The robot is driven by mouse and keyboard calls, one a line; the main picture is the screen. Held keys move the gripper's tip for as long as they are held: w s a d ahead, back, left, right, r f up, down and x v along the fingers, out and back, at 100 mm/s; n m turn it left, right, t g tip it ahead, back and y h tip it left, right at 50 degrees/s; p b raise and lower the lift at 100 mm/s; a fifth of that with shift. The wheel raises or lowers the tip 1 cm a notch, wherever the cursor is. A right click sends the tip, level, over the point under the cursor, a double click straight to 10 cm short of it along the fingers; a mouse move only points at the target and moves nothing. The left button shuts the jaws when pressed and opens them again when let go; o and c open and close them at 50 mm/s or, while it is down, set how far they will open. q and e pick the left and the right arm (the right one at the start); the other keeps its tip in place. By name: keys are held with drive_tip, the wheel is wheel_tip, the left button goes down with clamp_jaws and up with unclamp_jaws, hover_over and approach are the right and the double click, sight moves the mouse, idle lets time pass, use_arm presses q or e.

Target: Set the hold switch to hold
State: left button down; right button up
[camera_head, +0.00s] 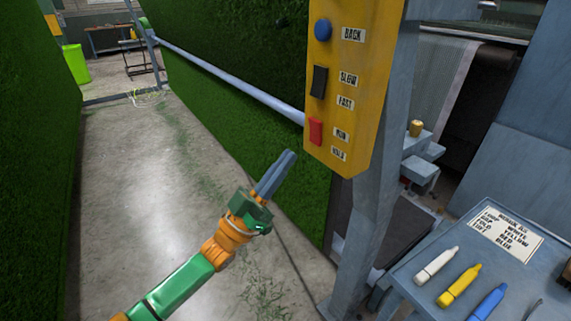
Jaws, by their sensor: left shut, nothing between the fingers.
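The hold switch is a red rocker (316,132) low on the yellow control box (350,90), beside labels reading RUN and HOLD. I cannot tell which way the rocker is tipped. Above it on the same face are a black rocker (319,81) by the SLOW and FAST labels and a round blue button (323,30) by the BACK label. My left gripper (289,155) is shut and empty, its fingertips a little below and left of the red rocker in the picture, apparently apart from it. My right gripper is out of view.
A grey post (365,215) carries the box. A grey table (420,265) at lower right holds white (436,266), yellow (458,286) and blue (488,302) markers and a label card (506,238). A turf wall with a pale rail (230,82) stands behind; concrete floor lies open at left.

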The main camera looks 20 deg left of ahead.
use_arm(q)
drive_tip(key=f+b+v, duration=0.1)
drive_tip(key=b+v, duration=0.2)
drive_tip(key=v, duration=0.6)
drive_tip(key=shift+w+d+f+b, duration=0.15)
drive_tip(key=shift+w+d+b, duration=0.15)
drive_tip(key=shift+b, duration=0.1)
